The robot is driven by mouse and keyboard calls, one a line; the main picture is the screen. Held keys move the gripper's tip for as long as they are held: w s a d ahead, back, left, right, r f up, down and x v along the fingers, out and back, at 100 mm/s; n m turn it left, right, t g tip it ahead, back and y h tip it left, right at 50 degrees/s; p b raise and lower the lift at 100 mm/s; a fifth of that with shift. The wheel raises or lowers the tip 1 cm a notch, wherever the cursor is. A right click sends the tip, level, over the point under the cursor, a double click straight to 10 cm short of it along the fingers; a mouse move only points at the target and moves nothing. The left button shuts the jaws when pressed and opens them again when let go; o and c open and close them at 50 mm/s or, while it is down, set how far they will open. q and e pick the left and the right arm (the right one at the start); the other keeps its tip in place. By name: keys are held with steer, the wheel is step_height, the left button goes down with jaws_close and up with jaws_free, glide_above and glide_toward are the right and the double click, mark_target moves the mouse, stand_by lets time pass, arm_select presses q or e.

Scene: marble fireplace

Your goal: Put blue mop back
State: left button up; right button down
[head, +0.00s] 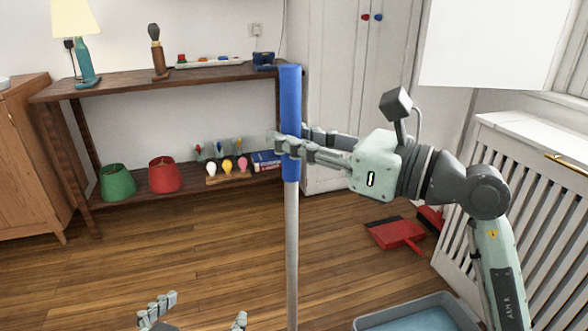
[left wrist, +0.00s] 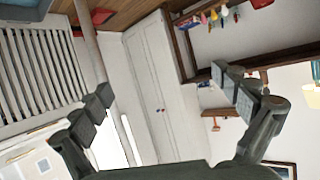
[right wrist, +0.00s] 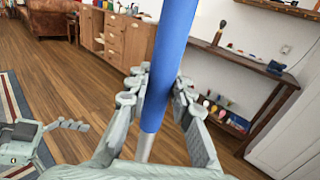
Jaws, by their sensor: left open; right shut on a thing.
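The blue mop (head: 291,95) stands upright in the middle of the head view, with a blue grip on top and a grey pole below. Its lower end is out of view. My right gripper (head: 290,147) is shut around the lower part of the blue grip; the right wrist view shows the blue grip (right wrist: 168,60) between its fingers. My left gripper (head: 198,312) is open and empty low in the head view, left of the pole. In the left wrist view its fingers (left wrist: 170,95) are spread wide with nothing between them.
A blue-grey basin (head: 420,312) is on the floor at the bottom right. A red dustpan (head: 392,234) lies near the white radiator cover (head: 530,180). A wooden shelf table (head: 130,82) with lampshades and bulbs stands behind; a white cupboard (head: 345,90) is beside it. The middle floor is clear.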

mark_target(294, 165)
steer(key=shift+d+f, duration=0.1)
steer(key=shift+d, duration=0.05)
step_height(294, 165, down, 4)
steer(key=shift+w+r+b, duration=0.1)
steer(key=shift+r+b, duration=0.1)
steer(key=shift+b, duration=0.25)
arm_select(q)
steer(key=d+r, duration=0.1)
steer(key=w+d+r+t+h, duration=0.1)
steer(key=r, duration=0.1)
steer(key=d+r+t, duration=0.1)
steer(key=shift+w+r+h, duration=0.15)
steer(key=shift+r+h, duration=0.15)
steer(key=shift+r, duration=0.05)
arm_select(e)
steer(key=shift+f, duration=0.1)
arm_select(q)
steer(key=shift+d+r+t, duration=0.15)
steer(key=shift+d+t, duration=0.05)
steer(key=shift+t, duration=0.1)
arm_select(e)
steer(key=c, duration=1.3)
jaws_free()
steer(key=shift+f, duration=0.15)
arm_select(q)
steer(key=shift+r, duration=0.15)
